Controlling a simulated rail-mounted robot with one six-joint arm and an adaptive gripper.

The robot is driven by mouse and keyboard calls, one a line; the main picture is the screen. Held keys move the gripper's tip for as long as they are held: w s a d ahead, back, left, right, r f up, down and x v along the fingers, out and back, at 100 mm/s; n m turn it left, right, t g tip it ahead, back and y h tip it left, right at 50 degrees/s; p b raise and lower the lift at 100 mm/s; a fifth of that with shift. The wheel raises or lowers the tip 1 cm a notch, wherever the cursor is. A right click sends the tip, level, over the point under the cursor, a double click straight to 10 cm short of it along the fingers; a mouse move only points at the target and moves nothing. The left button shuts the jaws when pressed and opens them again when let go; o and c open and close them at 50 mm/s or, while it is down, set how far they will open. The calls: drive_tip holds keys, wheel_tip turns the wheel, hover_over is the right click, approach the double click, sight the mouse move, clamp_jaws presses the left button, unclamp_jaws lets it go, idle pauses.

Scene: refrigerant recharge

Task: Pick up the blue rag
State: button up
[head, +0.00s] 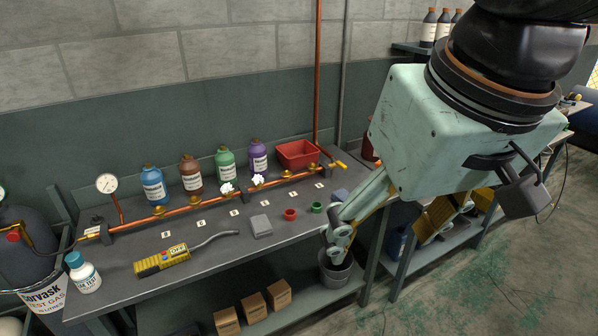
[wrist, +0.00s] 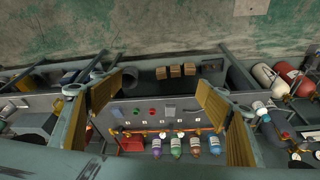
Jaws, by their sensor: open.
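A small folded grey-blue cloth, which looks like the blue rag (head: 340,195), lies at the right end of the workbench, partly hidden by my gripper in the head view. In the wrist view the rag (wrist: 118,113) is a small dark bluish patch beside the left finger. My gripper (head: 382,245) is open, with its yellow-padded fingers spread wide. It hangs above and in front of the bench's right end, and nothing shows between the fingers in the wrist view (wrist: 166,88). It is apart from the rag.
The bench (head: 205,246) holds a red cap (head: 290,214), a green cap (head: 316,207), a grey block (head: 261,226), a yellow detector (head: 162,262) and a white bottle (head: 85,274). Behind them run a copper pipe (head: 190,205), several coloured bottles and a red bin (head: 297,153). A grey bucket (head: 334,272) stands below.

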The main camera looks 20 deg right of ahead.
drive_tip(key=w+d+r+m+g+p, duration=0.1)
drive_tip(key=w+d+r+m, duration=0.1)
drive_tip(key=w, duration=0.7)
drive_tip(key=w+d+r+m, duration=0.1)
drive_tip(key=w+r+m, duration=0.1)
drive_tip(key=w, duration=0.6)
drive_tip(key=m+g+p, duration=0.3)
drive_tip(key=m+p, duration=0.1)
drive_tip(key=m, duration=0.6)
hover_over(345, 196)
wheel_tip(345, 196, down, 31)
drive_tip(key=shift+f, duration=4.25)
drive_tip(key=shift+f, duration=0.1)
